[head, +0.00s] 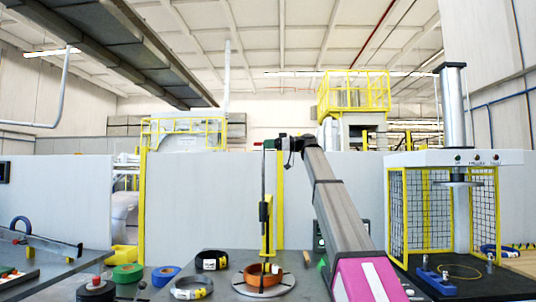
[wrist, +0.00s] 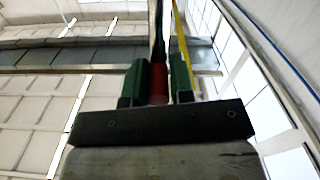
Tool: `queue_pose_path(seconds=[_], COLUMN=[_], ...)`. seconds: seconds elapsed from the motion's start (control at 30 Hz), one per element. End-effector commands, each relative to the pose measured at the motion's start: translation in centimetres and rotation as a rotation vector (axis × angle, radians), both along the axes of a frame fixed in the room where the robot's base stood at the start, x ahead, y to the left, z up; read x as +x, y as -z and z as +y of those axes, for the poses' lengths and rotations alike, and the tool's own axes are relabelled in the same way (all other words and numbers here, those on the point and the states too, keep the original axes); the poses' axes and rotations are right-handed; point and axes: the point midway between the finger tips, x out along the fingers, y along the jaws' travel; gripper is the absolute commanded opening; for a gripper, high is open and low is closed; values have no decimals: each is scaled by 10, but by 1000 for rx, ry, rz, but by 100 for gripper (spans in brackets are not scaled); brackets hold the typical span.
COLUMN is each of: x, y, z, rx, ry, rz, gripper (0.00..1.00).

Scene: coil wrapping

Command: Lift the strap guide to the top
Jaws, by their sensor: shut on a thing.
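A slim dark upright post (head: 264,175) rises behind the round plate on the table, with a yellow and black block on it lower down. My gripper (head: 269,144) is high up by the top of this post. In the wrist view, my gripper (wrist: 158,88) has two green fingers shut on a red round part, which I take to be the strap guide (wrist: 158,82). A dark post and a yellow strip run upward beyond it.
An orange-brown coil (head: 263,270) lies on the round plate (head: 246,290). Black (head: 213,260) and grey (head: 190,288) coils and green (head: 127,273) and blue (head: 165,274) rolls lie to the left. A caged press (head: 456,158) stands at the right.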

Motion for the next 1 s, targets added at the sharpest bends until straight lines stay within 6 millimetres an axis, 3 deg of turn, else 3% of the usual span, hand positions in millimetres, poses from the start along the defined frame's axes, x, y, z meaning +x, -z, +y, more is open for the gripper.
queue_pose_path(seconds=[0.37, 0.4, 0.47, 0.8, 1.0], x=[3, 4, 3, 2, 1], y=[-8, -8, -8, -5, -5], z=[-1, -1, 0, -3, -29], rx=[8, 8, 7, 4, 3], ry=[6, 6, 6, 3, 5], rz=[-6, -6, -5, -3, -3], gripper=[0, 28, 44, 44, 44])
